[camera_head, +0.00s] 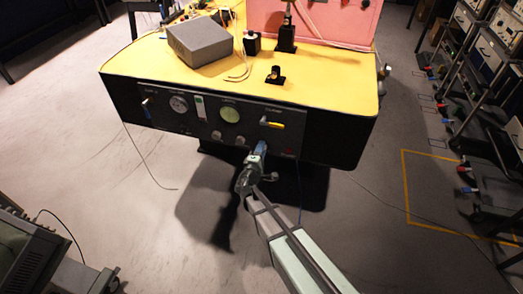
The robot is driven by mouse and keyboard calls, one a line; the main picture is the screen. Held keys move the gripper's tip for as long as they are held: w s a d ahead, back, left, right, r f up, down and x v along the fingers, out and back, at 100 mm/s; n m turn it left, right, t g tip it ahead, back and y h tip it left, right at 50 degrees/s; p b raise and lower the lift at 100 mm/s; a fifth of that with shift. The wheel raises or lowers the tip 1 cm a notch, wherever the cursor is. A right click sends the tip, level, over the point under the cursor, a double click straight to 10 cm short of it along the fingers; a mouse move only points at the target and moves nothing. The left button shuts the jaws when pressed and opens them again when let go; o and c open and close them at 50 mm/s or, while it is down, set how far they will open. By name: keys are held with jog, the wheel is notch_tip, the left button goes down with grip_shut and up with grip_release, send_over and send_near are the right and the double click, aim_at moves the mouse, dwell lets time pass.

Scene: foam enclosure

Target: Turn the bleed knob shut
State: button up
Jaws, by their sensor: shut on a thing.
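The dark control panel (165,121) is on the front side of a yellow-topped bench. My gripper (258,151) is at the lower right part of this panel, below the yellow lever, and is shut on a small knob there. I take this to be the bleed knob; the gripper hides it, so its turn angle and label cannot be read. Two small pale knobs (216,135) sit in a row to the left of the gripper, apart from it.
A yellow-handled lever (272,123) sticks out just above my gripper. A grey box (199,42) stands on the bench top (140,62). Floor in front is open.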

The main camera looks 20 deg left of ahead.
jog(key=o, duration=1)
jog(key=shift+o, duration=0.2)
jog(key=shift+s, duration=0.1)
jog(key=s, duration=1.3)
jog(key=shift+s, duration=0.3)
